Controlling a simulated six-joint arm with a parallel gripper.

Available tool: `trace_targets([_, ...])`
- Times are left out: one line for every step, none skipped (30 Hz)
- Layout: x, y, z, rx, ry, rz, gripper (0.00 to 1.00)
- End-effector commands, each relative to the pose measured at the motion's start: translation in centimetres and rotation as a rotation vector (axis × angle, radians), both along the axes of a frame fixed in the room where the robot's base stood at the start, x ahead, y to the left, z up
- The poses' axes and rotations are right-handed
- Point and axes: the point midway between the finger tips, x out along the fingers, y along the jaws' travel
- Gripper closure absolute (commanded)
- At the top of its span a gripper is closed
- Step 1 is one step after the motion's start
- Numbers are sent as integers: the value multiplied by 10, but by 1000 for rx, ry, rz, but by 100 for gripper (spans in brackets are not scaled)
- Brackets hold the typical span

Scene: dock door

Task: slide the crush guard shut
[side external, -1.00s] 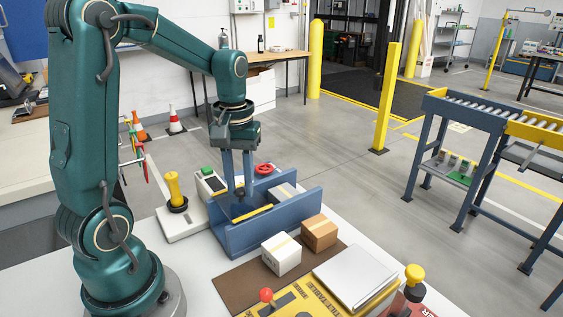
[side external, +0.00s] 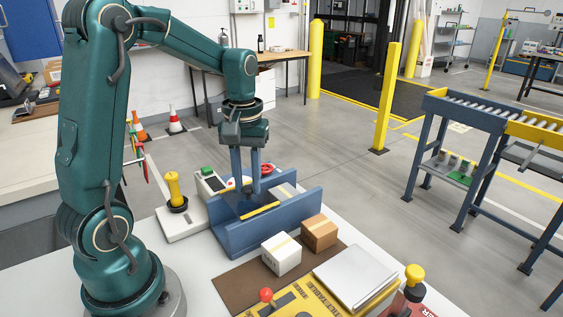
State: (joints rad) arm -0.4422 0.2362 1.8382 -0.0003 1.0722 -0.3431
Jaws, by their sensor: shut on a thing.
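The crush guard (side external: 262,209) shows as a thin yellow-edged strip inside the blue open-topped channel (side external: 272,231) on the white table. My gripper (side external: 246,193) points straight down into the channel at the strip's rear edge. Its two blue fingers are shut on a part of the guard, which is small and mostly hidden between the fingertips. The guard's lower part is hidden behind the channel's front wall.
A white box (side external: 281,256) and a brown box (side external: 319,233) stand in front of the channel. A yellow panel (side external: 330,300) lies in front.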

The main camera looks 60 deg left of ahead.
Motion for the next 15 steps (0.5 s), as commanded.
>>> trace_targets([10, 1, 1, 5, -8, -3, 100])
trace_targets([15, 1, 1, 6, -8, -2, 100])
trace_targets([21, 1, 1, 6, -8, -3, 100])
trace_targets([25, 1, 1, 5, -8, -3, 100])
trace_targets([29, 1, 1, 6, -8, -3, 100])
trace_targets([35, 1, 1, 5, -9, -2, 100])
trace_targets([39, 1, 1, 6, -8, -2, 100])
trace_targets([42, 1, 1, 6, -8, -2, 100])
trace_targets([48, 1, 1, 5, -9, -2, 100])
trace_targets([51, 1, 1, 6, -8, -2, 100])
trace_targets([55, 1, 0, 5, -8, -1, 100])
trace_targets([60, 1, 1, 5, -9, -1, 100])
trace_targets([63, 1, 1, 5, -8, -1, 100])
trace_targets([67, 1, 1, 6, -8, -1, 100])
trace_targets([71, 1, 1, 6, -8, -1, 100])
